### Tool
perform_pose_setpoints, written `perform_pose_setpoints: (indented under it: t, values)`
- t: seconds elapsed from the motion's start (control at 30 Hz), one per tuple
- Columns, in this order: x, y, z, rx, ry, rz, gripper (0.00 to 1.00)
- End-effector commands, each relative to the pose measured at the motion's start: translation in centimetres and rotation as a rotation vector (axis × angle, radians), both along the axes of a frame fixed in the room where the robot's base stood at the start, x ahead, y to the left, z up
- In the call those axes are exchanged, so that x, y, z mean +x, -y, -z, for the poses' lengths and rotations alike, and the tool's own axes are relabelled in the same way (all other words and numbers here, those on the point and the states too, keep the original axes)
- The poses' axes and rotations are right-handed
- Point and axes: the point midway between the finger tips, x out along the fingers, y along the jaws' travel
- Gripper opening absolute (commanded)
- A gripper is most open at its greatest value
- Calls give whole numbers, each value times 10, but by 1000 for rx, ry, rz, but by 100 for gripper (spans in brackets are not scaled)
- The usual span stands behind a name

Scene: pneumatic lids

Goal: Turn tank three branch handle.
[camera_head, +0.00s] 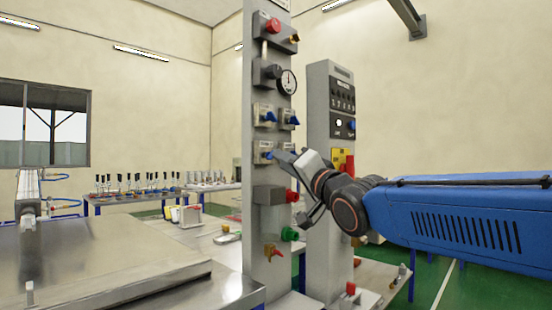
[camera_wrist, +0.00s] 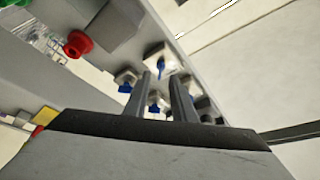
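A tall grey panel (camera_head: 259,220) carries several small valves with blue handles. An upper pair shows a left handle (camera_head: 268,116) and a right handle (camera_head: 294,120). A lower left handle (camera_head: 269,155) is just left of my gripper (camera_head: 284,156), which covers the lower right area. In the wrist view my gripper (camera_wrist: 161,78) has two grey fingers apart. One blue handle (camera_wrist: 161,68) shows between and beyond the fingertips, another (camera_wrist: 155,107) deeper between the fingers, and one (camera_wrist: 125,87) left of them. I see no contact. The tank labels are too small to read.
A pressure gauge (camera_head: 287,82) and a red knob (camera_head: 273,26) are higher on the panel. A red knob (camera_head: 292,196) and a green knob (camera_head: 289,234) are below. A grey control cabinet (camera_head: 318,120) stands close on the right. A metal table (camera_head: 110,250) is at left.

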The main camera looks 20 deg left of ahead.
Motion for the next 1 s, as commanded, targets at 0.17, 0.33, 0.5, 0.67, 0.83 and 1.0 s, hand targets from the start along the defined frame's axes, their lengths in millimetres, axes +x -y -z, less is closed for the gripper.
perform_pose_setpoints:
  t: [0.17,0.33,0.5,0.67,0.83,1.0]
  values:
    - [16,-20,-6,-1,-1,0,23]
    - [25,-31,-11,-1,1,0,23]
    - [29,-36,-13,-1,0,0,23]
    - [29,-36,-13,-1,1,0,23]
    - [29,-36,-13,-1,1,0,7]
    - [29,-36,-13,-1,1,0,0]
